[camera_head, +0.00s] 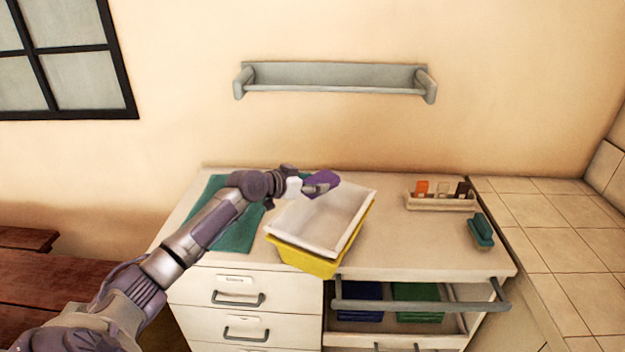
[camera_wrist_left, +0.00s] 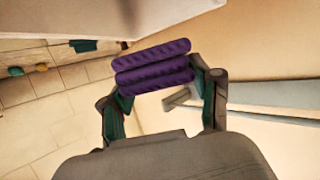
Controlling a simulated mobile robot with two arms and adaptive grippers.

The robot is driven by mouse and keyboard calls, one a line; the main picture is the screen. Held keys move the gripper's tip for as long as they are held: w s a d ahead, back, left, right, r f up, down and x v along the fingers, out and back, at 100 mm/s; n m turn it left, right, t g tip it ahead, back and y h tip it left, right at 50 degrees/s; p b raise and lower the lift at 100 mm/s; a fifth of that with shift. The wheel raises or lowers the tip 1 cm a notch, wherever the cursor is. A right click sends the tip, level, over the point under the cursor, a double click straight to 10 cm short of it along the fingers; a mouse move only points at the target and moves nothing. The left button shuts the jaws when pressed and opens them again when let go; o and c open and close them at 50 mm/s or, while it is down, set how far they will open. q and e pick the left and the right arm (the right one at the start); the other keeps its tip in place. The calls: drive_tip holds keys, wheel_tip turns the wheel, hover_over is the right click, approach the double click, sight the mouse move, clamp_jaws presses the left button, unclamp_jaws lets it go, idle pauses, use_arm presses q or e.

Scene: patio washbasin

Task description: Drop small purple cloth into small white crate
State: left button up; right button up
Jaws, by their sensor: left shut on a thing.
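The small purple cloth (camera_head: 322,180) is rolled or folded and held in my left gripper (camera_head: 309,187), above the far left part of the small white crate. In the left wrist view the cloth (camera_wrist_left: 153,66) lies between the two fingers of the left gripper (camera_wrist_left: 160,88), which is shut on it. The white crate (camera_head: 353,214) stands tilted in or on a yellow crate (camera_head: 300,258) on the cabinet top. The white crate's visible inside looks empty. My right gripper is not in view.
A teal mat (camera_head: 228,228) lies left of the crates. A tray (camera_head: 440,203) with small bottles and a teal brush-like item (camera_head: 481,231) are on the right. An open drawer (camera_head: 400,325) below holds blue and green cloths. A shelf (camera_head: 335,78) hangs on the wall.

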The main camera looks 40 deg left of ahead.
use_arm(q)
drive_tip(key=shift+f, duration=0.75)
drive_tip(key=o, duration=1.1)
drive_tip(key=shift+s, duration=0.2)
drive_tip(key=shift+v, duration=5.85)
